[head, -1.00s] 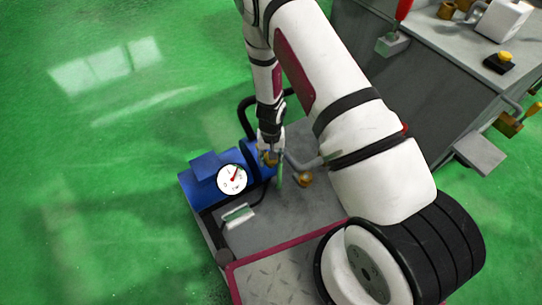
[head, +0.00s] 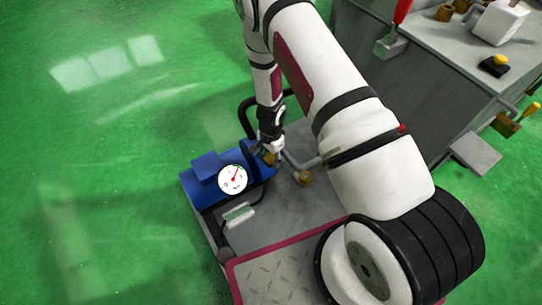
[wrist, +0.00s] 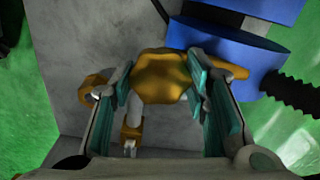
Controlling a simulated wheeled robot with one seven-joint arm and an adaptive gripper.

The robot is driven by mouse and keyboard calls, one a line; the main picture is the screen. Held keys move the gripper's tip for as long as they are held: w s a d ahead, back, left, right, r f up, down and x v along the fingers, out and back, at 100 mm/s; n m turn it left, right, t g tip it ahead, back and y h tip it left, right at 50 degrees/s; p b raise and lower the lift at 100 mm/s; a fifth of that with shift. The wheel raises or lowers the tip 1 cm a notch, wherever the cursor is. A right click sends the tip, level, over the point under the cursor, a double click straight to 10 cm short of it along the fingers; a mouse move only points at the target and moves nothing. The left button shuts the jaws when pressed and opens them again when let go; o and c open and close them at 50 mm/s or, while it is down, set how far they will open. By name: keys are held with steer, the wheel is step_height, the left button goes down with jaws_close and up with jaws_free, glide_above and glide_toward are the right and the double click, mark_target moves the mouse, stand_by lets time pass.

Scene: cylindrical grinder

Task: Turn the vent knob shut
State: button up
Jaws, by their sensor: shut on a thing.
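The brass vent knob (wrist: 160,76) sits between my gripper's two teal-padded fingers in the wrist view. My gripper (wrist: 165,95) is shut on the knob, with a finger against each side. In the head view my gripper (head: 270,150) is at the right end of the blue pump unit (head: 208,178), and the knob (head: 270,158) is mostly hidden by the fingers. A white dial gauge (head: 233,179) with a red needle faces up on the pump unit; the needle points up and slightly right.
A grey pipe with a brass fitting (head: 305,178) stands just right of my gripper. A black hose (head: 245,118) loops behind the pump. The grey machine cabinet (head: 400,95) is at the upper right. Green floor at the left is clear.

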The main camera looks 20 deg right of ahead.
mark_target(271, 157)
steer(key=shift+m, duration=1)
steer(key=o, duration=1.1)
steer(key=shift+o, duration=0.2)
step_height(271, 157, up, 12)
